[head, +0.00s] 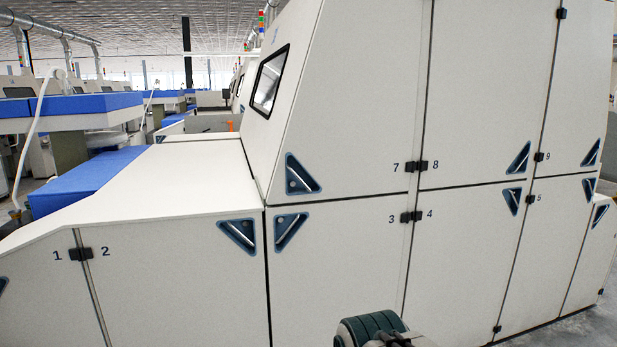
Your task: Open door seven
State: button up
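Door seven (355,100) is a large off-white panel in the upper row of the machine, with a slanted left edge. Its top runs out of the picture. The number 7 stands at its lower right, beside a black hinge (412,166). Its handle (302,175) is a dark blue triangular recess with a metallic bar at the lower left corner. The door looks shut, flush with its neighbours. A dark green ribbed part of my arm (370,328) shows at the bottom edge, low in front of door three. My gripper is not in view.
Door three (335,265) lies directly below, with its own triangular handle (290,230). Door eight (475,90) adjoins on the right. Doors one and two form a lower section at left. Grey floor (590,325) shows at lower right.

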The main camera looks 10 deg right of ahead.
aim_at(350, 132)
jog(key=z, duration=0.5)
jog(key=i, duration=1.3)
jog(key=z, duration=0.5)
